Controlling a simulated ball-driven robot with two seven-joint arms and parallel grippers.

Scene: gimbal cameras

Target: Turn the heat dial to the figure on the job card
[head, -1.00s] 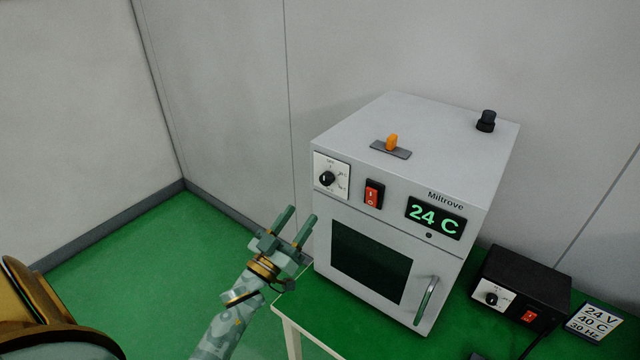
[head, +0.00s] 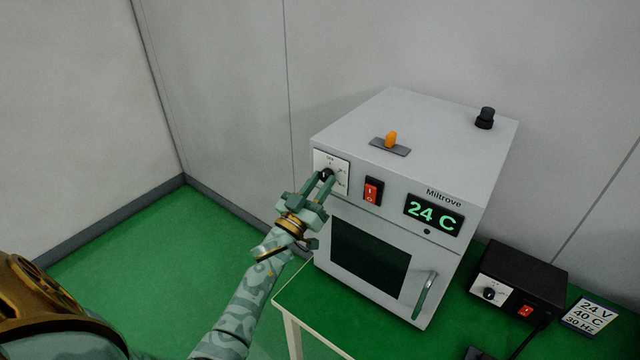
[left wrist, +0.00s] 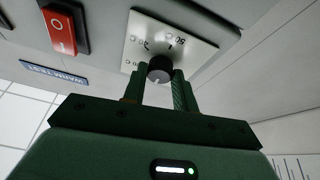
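The oven's heat dial is a small black knob (head: 326,174) on a white scale plate (head: 341,165) at the upper left of the oven front. My left gripper (head: 327,177) is at the dial, its fingers open on either side of the knob. In the left wrist view the knob (left wrist: 160,68) sits between the two green fingertips (left wrist: 160,78); I cannot tell whether they touch it. The display (head: 434,215) reads 24 C. The job card (head: 589,316) at the right reads 24 V, 40 C, 30 Hz. My right gripper is not in view.
A red rocker switch (head: 373,191) is just right of the dial.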

